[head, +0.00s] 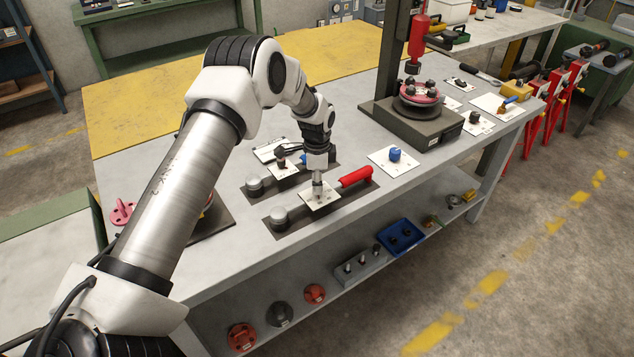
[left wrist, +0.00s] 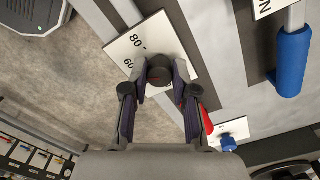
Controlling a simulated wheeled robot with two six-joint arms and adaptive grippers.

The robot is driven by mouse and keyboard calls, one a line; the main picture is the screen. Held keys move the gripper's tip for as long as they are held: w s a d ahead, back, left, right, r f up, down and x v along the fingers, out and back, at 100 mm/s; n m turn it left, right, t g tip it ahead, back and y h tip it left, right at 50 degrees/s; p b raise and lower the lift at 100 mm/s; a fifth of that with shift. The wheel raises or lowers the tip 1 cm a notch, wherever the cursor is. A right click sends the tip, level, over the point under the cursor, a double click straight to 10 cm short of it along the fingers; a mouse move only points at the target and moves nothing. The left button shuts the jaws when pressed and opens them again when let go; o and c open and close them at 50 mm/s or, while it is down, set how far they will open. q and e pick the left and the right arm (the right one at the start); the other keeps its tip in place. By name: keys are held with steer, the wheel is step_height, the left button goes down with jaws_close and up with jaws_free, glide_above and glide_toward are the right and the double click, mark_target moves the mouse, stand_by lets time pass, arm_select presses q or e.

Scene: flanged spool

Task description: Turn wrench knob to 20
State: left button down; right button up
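My left gripper (head: 318,185) points down over a white dial plate (head: 311,201) on the tool with the red handle (head: 355,177). In the left wrist view the dark round knob (left wrist: 160,71) lies between the fingertips of my left gripper (left wrist: 160,78), which look closed against its sides. The dial plate (left wrist: 133,45) shows 80 and 60 there; its other marks and the knob's pointer are hidden. A bit of the red handle (left wrist: 207,122) shows beside the right finger. My right gripper is in neither view.
A second tool with a grey end (head: 254,185) lies just behind. A blue knob on a white plate (head: 393,157) stands to the right, before a dark press stand (head: 415,128). The lower shelf holds a blue tray (head: 401,236) and several round parts.

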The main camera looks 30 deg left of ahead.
arm_select(q)
steer(key=shift+f+n, duration=0.2)
steer(key=shift+n, duration=0.1)
steer(key=n, duration=0.8)
steer(key=shift+n, duration=0.4)
steer(key=n, duration=0.5)
steer(key=shift+d, duration=0.1)
steer(key=shift+n+p, duration=0.55)
steer(key=shift+n, duration=2.25)
